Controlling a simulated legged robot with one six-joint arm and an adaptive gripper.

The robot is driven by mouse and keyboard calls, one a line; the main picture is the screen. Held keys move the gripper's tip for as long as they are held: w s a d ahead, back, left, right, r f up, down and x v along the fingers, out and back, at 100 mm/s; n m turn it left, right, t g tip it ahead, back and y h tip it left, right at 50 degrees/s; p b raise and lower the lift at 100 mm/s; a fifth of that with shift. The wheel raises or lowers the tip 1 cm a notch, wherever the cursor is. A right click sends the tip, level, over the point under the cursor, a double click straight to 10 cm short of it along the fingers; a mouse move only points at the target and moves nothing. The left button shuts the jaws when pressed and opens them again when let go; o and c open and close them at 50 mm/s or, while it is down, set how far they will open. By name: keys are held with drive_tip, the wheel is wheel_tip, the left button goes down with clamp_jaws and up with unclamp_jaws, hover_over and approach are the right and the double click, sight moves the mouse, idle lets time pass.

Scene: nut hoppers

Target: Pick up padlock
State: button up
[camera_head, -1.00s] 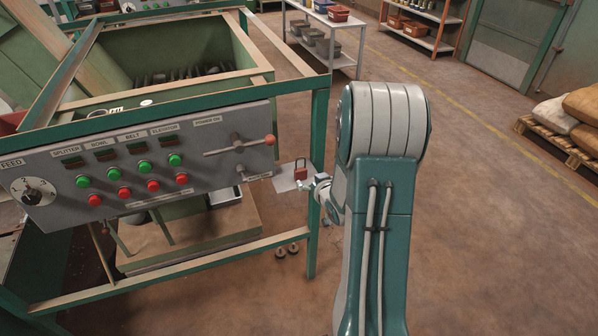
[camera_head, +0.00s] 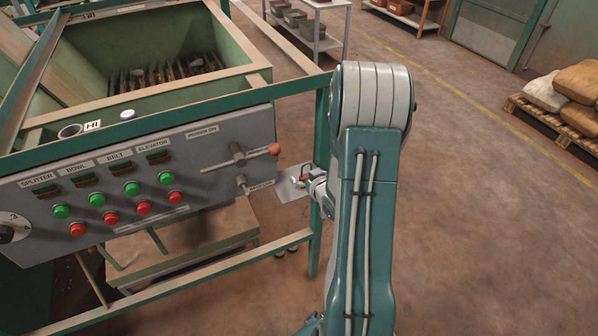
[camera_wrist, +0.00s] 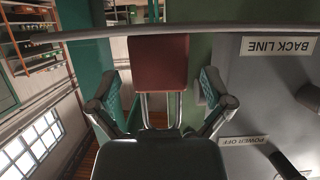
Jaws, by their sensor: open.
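The padlock (camera_wrist: 158,64) has a reddish-brown body and a silver shackle. In the wrist view, which is upside down, it lies straight ahead between the fingers of my gripper (camera_wrist: 158,100). The fingers are open, one on each side of the shackle, with gaps showing. In the head view my gripper (camera_head: 309,182) is at the grey plate beside the control panel's right end. The padlock there is small and mostly hidden by my gripper.
The control panel (camera_head: 120,190) with buttons and a red-knobbed lever (camera_head: 240,158) stands close to the left. A green frame post (camera_head: 320,150) is next to my arm. The floor to the right (camera_head: 470,230) is clear.

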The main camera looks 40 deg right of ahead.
drive_tip(key=shift+s, duration=0.1)
drive_tip(key=shift+a, duration=0.2)
drive_tip(key=c, duration=1.3)
drive_tip(key=shift+d+r, duration=0.1)
drive_tip(key=shift+d, duration=0.05)
drive_tip(key=shift+r, duration=0.25)
wheel_tip(320, 180, up, 2)
drive_tip(key=shift+r, duration=0.1)
drive_tip(key=s+d+r, duration=0.2)
drive_tip(key=s+r, duration=0.1)
drive_tip(key=s, duration=0.1)
drive_tip(key=s+d+r, duration=0.3)
drive_tip(key=s, duration=0.1)
drive_tip(key=s+d+r, duration=0.2)
drive_tip(key=s+r, duration=0.2)
drive_tip(key=shift+d+r, duration=0.1)
drive_tip(key=shift+d, duration=0.05)
